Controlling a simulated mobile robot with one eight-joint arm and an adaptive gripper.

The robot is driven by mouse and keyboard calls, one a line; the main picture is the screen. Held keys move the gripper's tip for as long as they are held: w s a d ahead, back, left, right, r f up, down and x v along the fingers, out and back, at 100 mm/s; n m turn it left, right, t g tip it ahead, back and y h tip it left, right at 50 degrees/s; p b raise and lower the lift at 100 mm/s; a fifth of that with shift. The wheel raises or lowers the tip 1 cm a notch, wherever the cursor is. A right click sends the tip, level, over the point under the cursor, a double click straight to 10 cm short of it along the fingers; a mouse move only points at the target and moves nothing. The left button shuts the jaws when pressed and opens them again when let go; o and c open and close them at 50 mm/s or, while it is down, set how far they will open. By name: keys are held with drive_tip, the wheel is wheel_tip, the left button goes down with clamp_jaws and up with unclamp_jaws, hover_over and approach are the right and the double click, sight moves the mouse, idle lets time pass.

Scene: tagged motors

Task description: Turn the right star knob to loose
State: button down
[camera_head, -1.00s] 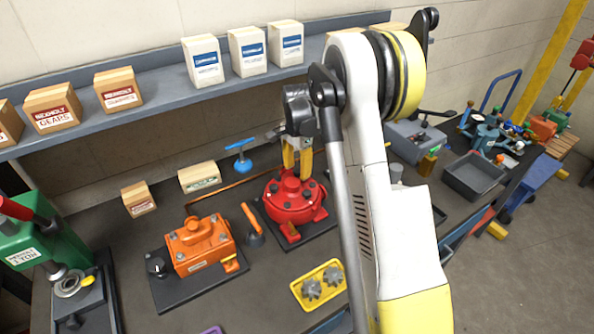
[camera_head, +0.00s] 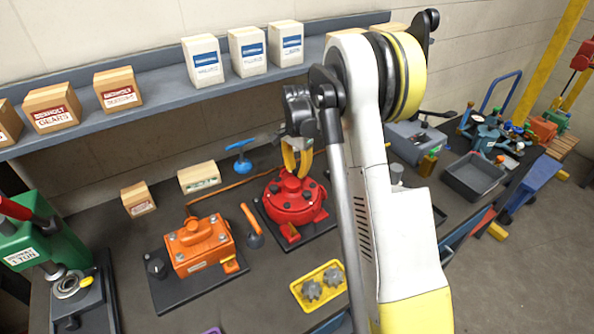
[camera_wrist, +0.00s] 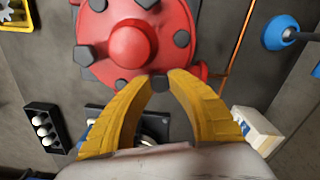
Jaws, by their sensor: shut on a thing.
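A round red motor (camera_head: 294,199) sits on a dark base plate in the middle of the bench. Its red housing, with a domed centre and several dark knobs or bolts around it, also fills the top of the wrist view (camera_wrist: 130,42). My gripper (camera_wrist: 160,78) points at the motor's rim. Its yellow fingers are curved in and shut on a small dark knob (camera_wrist: 160,83) at the rim. In the head view my gripper (camera_head: 297,172) is at the motor's back edge, and the knob is hidden there by the fingers. I cannot read any loose or tight marking.
An orange motor (camera_head: 200,243) on a black plate and an orange-handled tool (camera_head: 252,226) lie to the left. A yellow tray (camera_head: 298,294) with grey gears is in front. A blue-handled item (camera_head: 240,155) stands behind. Boxes line the shelf (camera_head: 160,93).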

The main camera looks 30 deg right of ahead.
sight(297, 171)
drive_tip(key=n+b, duration=0.1)
drive_tip(key=n, duration=0.6)
drive_tip(key=shift+b, duration=0.35)
drive_tip(key=n+b, duration=0.1)
drive_tip(key=n, duration=0.5)
drive_tip(key=shift+n, duration=0.4)
drive_tip(key=c, duration=1.2)
unclamp_jaws()
wheel_tip(297, 171, up, 12)
